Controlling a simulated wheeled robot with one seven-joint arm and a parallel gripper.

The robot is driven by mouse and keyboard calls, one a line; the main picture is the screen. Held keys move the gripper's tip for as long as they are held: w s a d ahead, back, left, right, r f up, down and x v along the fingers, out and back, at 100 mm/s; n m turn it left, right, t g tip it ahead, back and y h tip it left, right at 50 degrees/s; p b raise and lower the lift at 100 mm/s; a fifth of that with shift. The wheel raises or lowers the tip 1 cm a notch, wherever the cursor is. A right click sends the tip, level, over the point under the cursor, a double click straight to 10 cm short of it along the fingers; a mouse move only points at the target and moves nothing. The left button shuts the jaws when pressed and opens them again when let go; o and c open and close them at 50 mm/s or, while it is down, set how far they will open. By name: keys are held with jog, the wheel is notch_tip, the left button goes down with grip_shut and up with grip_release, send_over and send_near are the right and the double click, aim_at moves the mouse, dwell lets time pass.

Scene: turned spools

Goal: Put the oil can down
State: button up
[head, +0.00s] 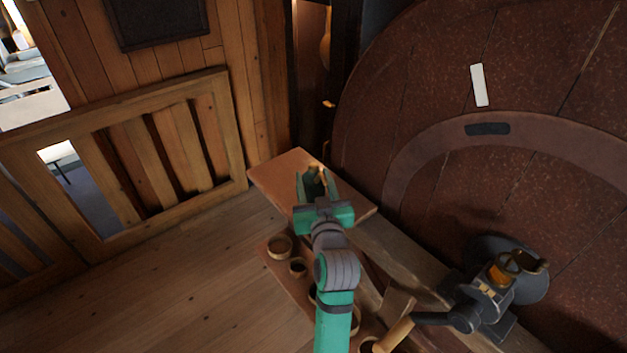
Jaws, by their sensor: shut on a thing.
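My gripper (316,186), green and grey, is stretched out over the far end of a wooden bench top (275,174). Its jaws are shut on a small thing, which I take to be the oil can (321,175). Only a bit of it, brownish and dark, shows between the fingers; the rest is hidden by the gripper. I cannot tell whether the can touches the wood or hangs just above it.
Bare wood shows left and right of the gripper. Round wooden pieces (279,247) stand on a lower board. A dark metal machine with brass parts (497,283) is at the right, before a big reddish round wall (500,90). A slatted wooden railing (130,165) is left.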

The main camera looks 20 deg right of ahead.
jog(key=shift+f, duration=0.2)
jog(key=o, duration=1.1)
jog(key=shift+c, duration=0.2)
